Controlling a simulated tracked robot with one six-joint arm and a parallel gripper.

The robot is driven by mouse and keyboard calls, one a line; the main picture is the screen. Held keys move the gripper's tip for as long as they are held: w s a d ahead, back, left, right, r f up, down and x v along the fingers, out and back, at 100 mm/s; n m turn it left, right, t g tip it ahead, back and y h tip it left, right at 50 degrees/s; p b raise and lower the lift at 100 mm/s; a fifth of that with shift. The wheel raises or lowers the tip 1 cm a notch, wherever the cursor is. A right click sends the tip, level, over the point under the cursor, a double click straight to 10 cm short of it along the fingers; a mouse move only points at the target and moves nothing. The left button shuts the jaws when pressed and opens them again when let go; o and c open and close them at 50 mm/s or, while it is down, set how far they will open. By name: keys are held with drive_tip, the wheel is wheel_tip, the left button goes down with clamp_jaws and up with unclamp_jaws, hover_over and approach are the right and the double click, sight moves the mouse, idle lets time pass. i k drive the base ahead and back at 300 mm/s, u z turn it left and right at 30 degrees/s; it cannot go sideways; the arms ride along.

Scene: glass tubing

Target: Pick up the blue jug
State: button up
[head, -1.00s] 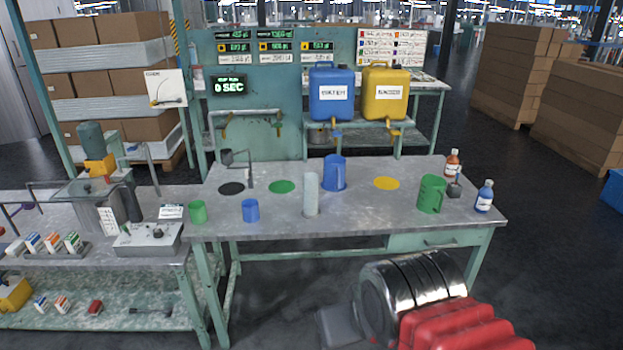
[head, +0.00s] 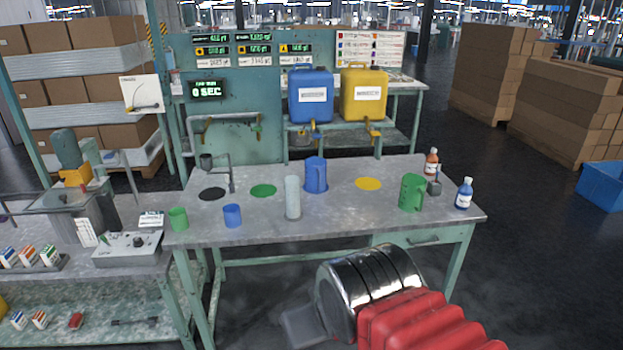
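My arm, with a chrome joint and red ribbed cover, reaches in from the bottom right in front of the table. The grey end part (head: 300,325) at the bottom is my gripper, low and well away from the jug. Its fingers cannot be made out.
Green (head: 178,219) and blue (head: 232,215) cups stand at the left front. A tap (head: 222,170) rises at the back left. The table's front centre-right is bare.

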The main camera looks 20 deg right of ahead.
sight(315, 169)
drive_tip(key=i, duration=0.95)
drive_tip(key=z, duration=0.05)
